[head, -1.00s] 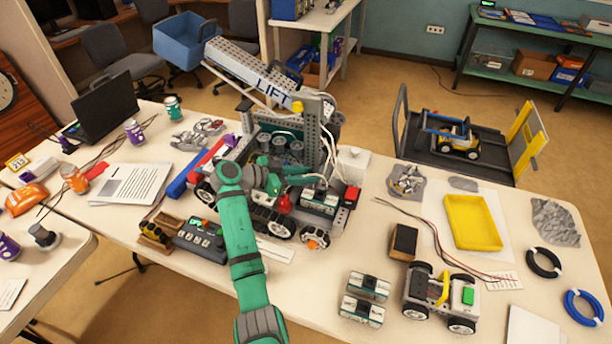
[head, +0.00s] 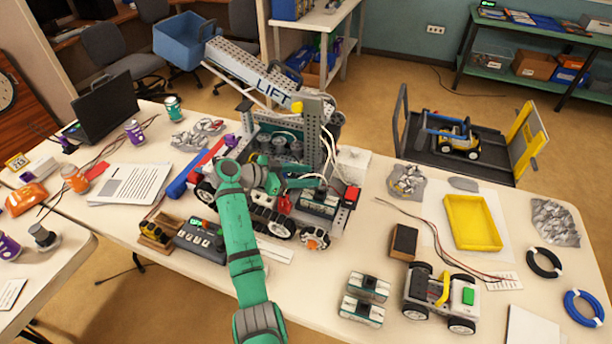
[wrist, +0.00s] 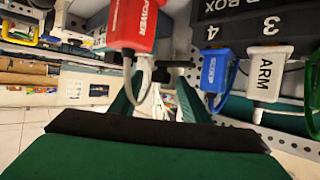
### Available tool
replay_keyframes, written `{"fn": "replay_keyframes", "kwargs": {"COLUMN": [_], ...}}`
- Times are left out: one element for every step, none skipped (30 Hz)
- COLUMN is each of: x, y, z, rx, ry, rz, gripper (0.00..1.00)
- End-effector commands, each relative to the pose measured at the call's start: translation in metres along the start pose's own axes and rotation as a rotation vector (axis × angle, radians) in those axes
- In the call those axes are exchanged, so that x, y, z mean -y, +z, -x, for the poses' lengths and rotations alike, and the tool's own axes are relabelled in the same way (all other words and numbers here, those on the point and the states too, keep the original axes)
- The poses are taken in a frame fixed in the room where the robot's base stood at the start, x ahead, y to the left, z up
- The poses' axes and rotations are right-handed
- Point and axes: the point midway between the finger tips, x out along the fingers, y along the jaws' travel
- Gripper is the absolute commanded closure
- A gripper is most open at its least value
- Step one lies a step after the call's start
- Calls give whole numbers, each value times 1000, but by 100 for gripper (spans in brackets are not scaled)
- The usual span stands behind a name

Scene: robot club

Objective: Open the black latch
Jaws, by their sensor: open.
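In the wrist view, a short black bar (wrist: 172,64), which looks like the black latch, sits just right of the red POWER plug (wrist: 133,24). My gripper (wrist: 158,88) is open, with its two green fingers apart and nothing seen held between them. The bar shows beyond the fingertips, roughly in line with the gap; I cannot tell whether they touch. In the head view, my green arm reaches to the large grey robot (head: 290,150) marked LIFT, and hides part of its near side. The latch cannot be made out there.
Right of the fingers in the wrist view are a blue SCOOP plug (wrist: 213,72), a white ARM plug (wrist: 264,75) and a black numbered box (wrist: 240,28). Cables loop close to the fingers. A small wheeled robot (head: 440,297) stands at the table's front right.

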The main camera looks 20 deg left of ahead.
Motion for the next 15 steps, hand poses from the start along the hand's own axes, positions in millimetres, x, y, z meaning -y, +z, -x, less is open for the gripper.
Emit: {"fn": "replay_keyframes", "kwargs": {"x": [1, 1, 1, 1, 1, 1, 1, 1, 1, 1, 1, 1, 1, 1, 1], "y": [0, 0, 0, 0, 0, 0, 0, 0, 0, 0, 0, 0, 0, 0, 0], "z": [3, 5, 9, 13, 17, 24, 29, 34, 42, 48, 54, 62, 67, 72, 79], "rx": [-1, -1, -1, -1, -1, -1, -1, -1, -1, -1, -1, -1, -1, -1, 0], "ry": [-2, -2, -3, -4, -4, -4, -5, -4, -4, -4, -4, -3, -4, -3, -3], "rz": [0, 0, 0, 0, 0, -1, -1, -1, -1, -1, -1, -1, -1, -1, 0], "gripper": [58, 58, 58, 58, 58, 58, 58, 58, 58, 58, 58, 58, 58, 58, 58]}}
